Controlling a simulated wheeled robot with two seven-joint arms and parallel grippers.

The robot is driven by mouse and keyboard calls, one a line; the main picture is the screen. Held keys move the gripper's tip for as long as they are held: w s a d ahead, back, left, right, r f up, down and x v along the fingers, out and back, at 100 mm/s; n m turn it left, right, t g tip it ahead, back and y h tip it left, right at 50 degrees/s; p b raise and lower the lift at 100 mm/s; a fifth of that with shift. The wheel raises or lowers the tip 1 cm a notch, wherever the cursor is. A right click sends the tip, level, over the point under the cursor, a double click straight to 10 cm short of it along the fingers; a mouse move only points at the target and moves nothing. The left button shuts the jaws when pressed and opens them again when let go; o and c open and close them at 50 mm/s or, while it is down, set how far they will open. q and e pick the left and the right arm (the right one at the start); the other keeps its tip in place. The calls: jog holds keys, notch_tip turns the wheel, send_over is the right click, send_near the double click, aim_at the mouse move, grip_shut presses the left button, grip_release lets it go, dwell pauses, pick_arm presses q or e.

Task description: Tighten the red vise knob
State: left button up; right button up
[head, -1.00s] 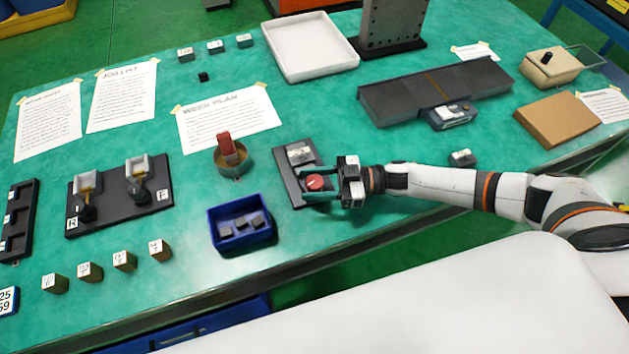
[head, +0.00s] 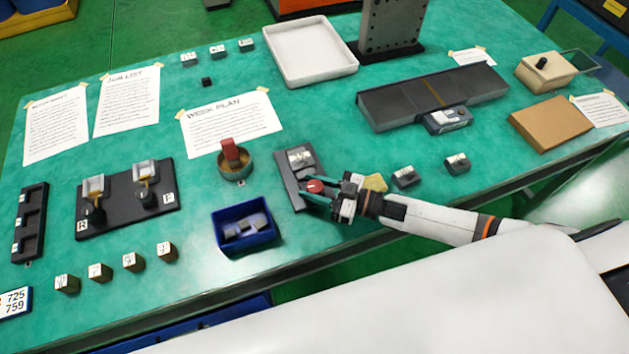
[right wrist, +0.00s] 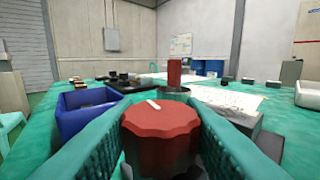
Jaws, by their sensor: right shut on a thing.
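The red vise knob (head: 315,186) sits at the front of a small dark vise (head: 289,178) near the table's front edge. In the right wrist view the knob (right wrist: 160,128) is large and has a white pointer mark on top. My right gripper (head: 325,192) comes in from the right, low over the table. Its two teal, ribbed fingers lie on either side of the knob and are shut on it. A grey block (head: 301,158) lies at the back part of the vise. My left gripper does not show.
A blue bin (head: 243,232) with grey blocks stands left of the vise. A round pot with a red block (head: 231,152) stands behind it. Papers lie further back.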

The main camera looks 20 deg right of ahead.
jog(key=m+t+h+p, duration=0.2)
jog(key=m+t+h, duration=0.3)
jog(key=shift+s+r+h+p, duration=0.1)
jog(key=shift+h+p, duration=0.2)
jog(key=shift+p, duration=0.1)
jog(key=m+t+h, duration=0.1)
jog(key=m+h, duration=0.1)
jog(key=h, duration=0.1)
jog(key=shift+h+p, duration=0.3)
jog(key=shift+p, duration=0.1)
jog(key=shift+m+t+h, duration=0.6)
jog(key=shift+m+h, duration=0.6)
jog(key=shift+h, duration=0.8)
jog(key=o, duration=1)
jog(key=shift+s+f, duration=0.15)
jog(key=shift+f, duration=0.05)
jog(key=s, duration=0.3)
jog(key=s+b, duration=0.1)
jog(key=s, duration=0.3)
jog(key=s+d, duration=0.1)
jog(key=s, duration=0.3)
jog(key=shift+s+r+b, duration=0.1)
jog(key=shift+s+b, duration=0.15)
jog(key=shift+b, duration=0.15)
